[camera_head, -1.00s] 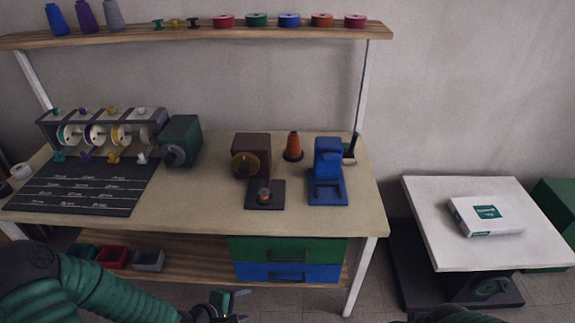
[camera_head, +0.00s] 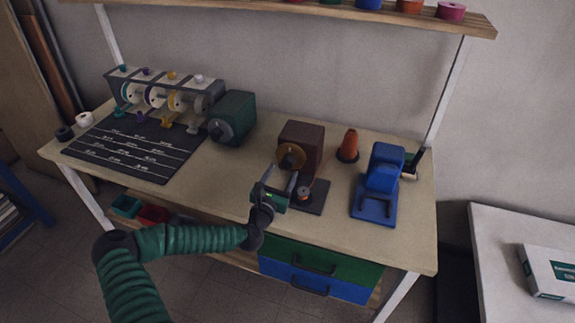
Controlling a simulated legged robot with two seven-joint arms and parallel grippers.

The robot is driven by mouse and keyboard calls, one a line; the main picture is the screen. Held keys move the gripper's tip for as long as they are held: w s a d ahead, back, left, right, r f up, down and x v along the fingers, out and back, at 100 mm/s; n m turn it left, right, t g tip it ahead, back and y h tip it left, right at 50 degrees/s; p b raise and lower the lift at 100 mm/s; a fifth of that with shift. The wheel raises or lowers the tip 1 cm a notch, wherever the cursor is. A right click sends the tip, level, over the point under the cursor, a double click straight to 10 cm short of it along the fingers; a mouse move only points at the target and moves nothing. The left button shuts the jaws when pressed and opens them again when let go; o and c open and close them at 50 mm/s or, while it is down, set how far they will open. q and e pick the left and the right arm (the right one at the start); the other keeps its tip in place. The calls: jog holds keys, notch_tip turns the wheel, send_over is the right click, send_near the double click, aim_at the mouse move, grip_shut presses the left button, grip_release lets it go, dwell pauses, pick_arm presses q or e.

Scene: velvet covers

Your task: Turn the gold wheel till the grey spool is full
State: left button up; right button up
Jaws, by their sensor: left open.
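The gold wheel (camera_head: 291,156) is on the front of a dark brown box-shaped winder (camera_head: 308,138) near the middle of the bench. The small grey spool (camera_head: 304,193) stands on the winder's dark base plate (camera_head: 317,199), with some reddish-orange at its middle; how full it is is too small to tell. My left gripper (camera_head: 275,177) is open and empty, just in front of and below the wheel, to the left of the spool. Its fingers point up toward the wheel and appear apart from it. My right gripper is out of view.
An orange thread cone (camera_head: 348,146) and a blue machine (camera_head: 380,183) stand right of the winder. A green machine (camera_head: 233,118), a spool rack (camera_head: 160,98) and a black mat (camera_head: 135,147) are to the left. Green and blue drawers (camera_head: 315,270) hang below the bench (camera_head: 228,186).

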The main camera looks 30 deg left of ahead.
aim_at(286, 165)
pick_arm(q)
jog(key=x, duration=0.4)
jog(key=shift+r, duration=0.1)
jog(key=shift+w, duration=0.35)
jog(key=shift+a, duration=0.1)
jog(key=shift+c, duration=0.2)
grip_shut()
jog(key=shift+m, duration=0.4)
